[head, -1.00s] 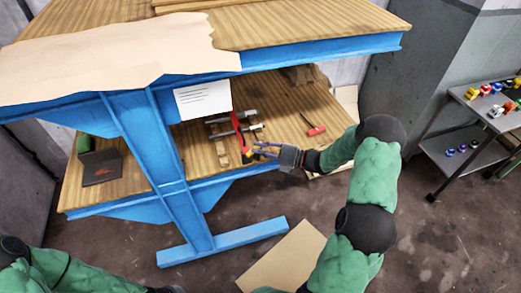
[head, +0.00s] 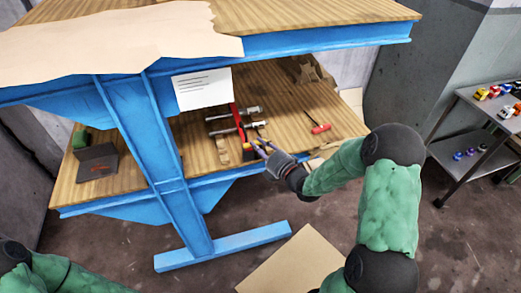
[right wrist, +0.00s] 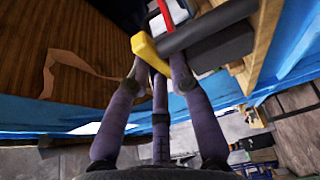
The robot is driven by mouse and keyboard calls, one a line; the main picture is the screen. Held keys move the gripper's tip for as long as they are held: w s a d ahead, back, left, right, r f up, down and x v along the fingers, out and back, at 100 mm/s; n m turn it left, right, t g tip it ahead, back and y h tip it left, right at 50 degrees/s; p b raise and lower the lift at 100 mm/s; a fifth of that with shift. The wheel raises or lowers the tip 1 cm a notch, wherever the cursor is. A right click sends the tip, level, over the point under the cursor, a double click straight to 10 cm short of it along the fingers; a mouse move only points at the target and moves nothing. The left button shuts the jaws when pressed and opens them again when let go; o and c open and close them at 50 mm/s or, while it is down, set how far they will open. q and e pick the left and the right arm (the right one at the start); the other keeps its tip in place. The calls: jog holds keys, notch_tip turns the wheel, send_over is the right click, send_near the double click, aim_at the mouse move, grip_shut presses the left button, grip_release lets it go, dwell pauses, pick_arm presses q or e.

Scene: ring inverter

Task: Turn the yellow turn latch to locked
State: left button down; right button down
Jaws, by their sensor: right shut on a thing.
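The yellow turn latch (head: 247,146) is at the front edge of the lower wooden shelf, beside a red bar (head: 237,118). In the right wrist view the yellow latch (right wrist: 150,53) is a short slanted bar between my finger ends. My right gripper (head: 261,148) reaches in from the right and is shut on the latch; its fingers also show in the right wrist view (right wrist: 155,75). A dark cylinder (right wrist: 208,27) and a red part (right wrist: 186,70) are close beside the latch. The latch's markings cannot be read. My left gripper is out of view.
The blue bench frame (head: 160,150) and overhanging top (head: 330,45) enclose the shelf. Metal clamp bars (head: 232,120) lie behind the latch, and a red-handled tool (head: 320,128) is to the right. A cart (head: 480,130) with toy cars stands at far right.

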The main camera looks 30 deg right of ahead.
jog(key=shift+w+r+h, duration=0.1)
jog(key=shift+h, duration=0.2)
jog(key=c, duration=1.1)
grip_release()
jog(key=shift+a, duration=0.1)
jog(key=shift+f, duration=0.2)
jog(key=s+d, duration=0.1)
jog(key=s, duration=0.6)
jog(key=shift+s+d, duration=0.2)
jog(key=shift+s, duration=0.2)
